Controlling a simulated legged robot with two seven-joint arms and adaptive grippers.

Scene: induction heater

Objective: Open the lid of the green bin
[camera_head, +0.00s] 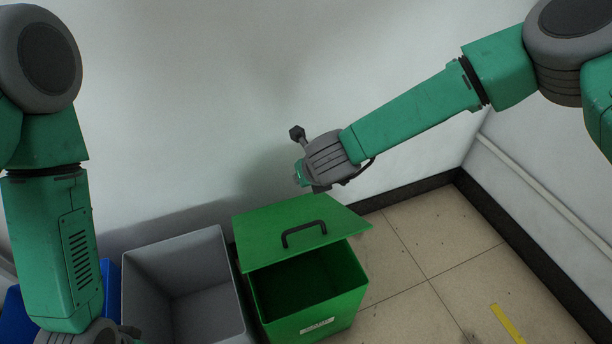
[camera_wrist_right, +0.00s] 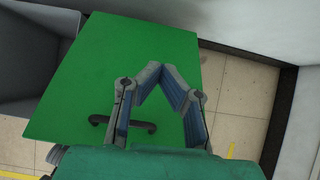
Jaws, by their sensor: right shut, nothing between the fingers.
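The green bin (camera_head: 318,312) stands on the floor against the wall, its front part open to a dark inside. Its green lid (camera_head: 270,220) covers the back part and sticks out past the bin on the right; whether it is tilted or slid back is hard to tell. The lid has a black handle (camera_head: 304,232). In the right wrist view the lid (camera_wrist_right: 130,60) and handle (camera_wrist_right: 100,120) lie beyond the fingers. My right gripper (camera_wrist_right: 160,72) is shut and empty over the lid. In the head view its wrist is above the lid's back edge. My left gripper's fingers are outside the frame.
An open grey bin (camera_head: 140,290) stands directly left of the green bin, with a blue bin (camera_head: 110,300) further left, partly behind my left arm. A white wall (camera_head: 200,100) rises behind. Tiled floor (camera_head: 430,240) to the right is clear, with a yellow strip (camera_head: 507,322).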

